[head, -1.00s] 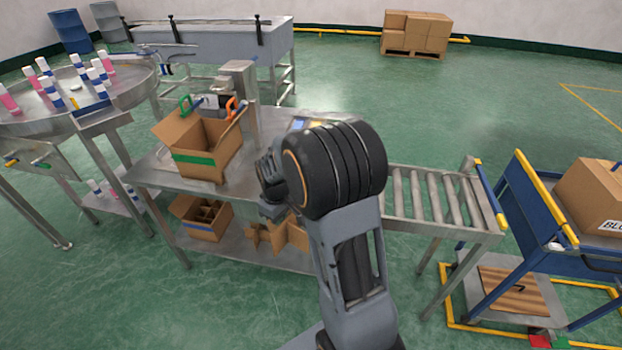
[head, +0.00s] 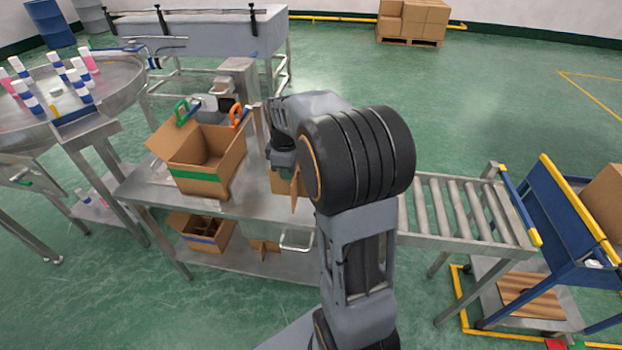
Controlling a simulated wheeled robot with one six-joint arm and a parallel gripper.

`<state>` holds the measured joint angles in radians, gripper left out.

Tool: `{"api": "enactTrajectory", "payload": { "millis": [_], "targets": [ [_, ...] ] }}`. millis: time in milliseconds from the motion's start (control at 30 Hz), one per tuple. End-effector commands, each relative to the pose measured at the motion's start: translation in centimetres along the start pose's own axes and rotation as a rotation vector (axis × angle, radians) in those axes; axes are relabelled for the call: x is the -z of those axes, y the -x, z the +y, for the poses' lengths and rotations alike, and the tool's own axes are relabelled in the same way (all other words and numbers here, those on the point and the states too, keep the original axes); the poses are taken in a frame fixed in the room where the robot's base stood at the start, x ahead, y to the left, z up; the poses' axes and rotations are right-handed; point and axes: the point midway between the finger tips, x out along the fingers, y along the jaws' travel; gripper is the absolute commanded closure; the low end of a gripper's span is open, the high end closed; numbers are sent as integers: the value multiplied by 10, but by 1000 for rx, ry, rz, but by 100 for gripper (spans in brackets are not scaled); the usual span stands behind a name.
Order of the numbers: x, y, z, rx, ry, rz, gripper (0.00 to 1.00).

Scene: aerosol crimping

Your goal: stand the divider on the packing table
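The divider (head: 296,188), made of brown cardboard panels, hangs just under my gripper (head: 281,166) over the right part of the packing table (head: 250,203). My wrist and forearm cover much of it. The fingers are mostly hidden, but the divider has come up with the gripper, so it looks held. I cannot tell whether its lower edge touches the steel top. An open cardboard box (head: 203,180) stands on the table to the left of the gripper, apart from it.
On the lower shelf are a box with a divider inside (head: 203,232) and another loose cardboard divider (head: 263,246). A tape machine with green and orange handles (head: 210,108) stands behind the open box. A roller conveyor (head: 455,212) adjoins on the right, then a blue cart (head: 555,225).

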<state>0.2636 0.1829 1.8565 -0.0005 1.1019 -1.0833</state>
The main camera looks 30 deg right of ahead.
Motion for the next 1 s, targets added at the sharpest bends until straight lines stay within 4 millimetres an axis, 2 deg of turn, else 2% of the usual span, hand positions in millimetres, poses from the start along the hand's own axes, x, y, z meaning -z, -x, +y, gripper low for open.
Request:
{"api": "enactTrajectory", "payload": {
  "millis": [33,200,400,600,867,1000],
  "targets": [
    [-8,-5,13,3,-12,-2,100],
    [-31,-24,56,3,-21,-1,100],
    [-44,-58,83,4,-19,-1,100],
    [-49,-77,97,1,-17,0,100],
    [-51,-86,103,0,-14,0,100],
    [-51,-102,104,2,-13,-1,100]
  ]
}}
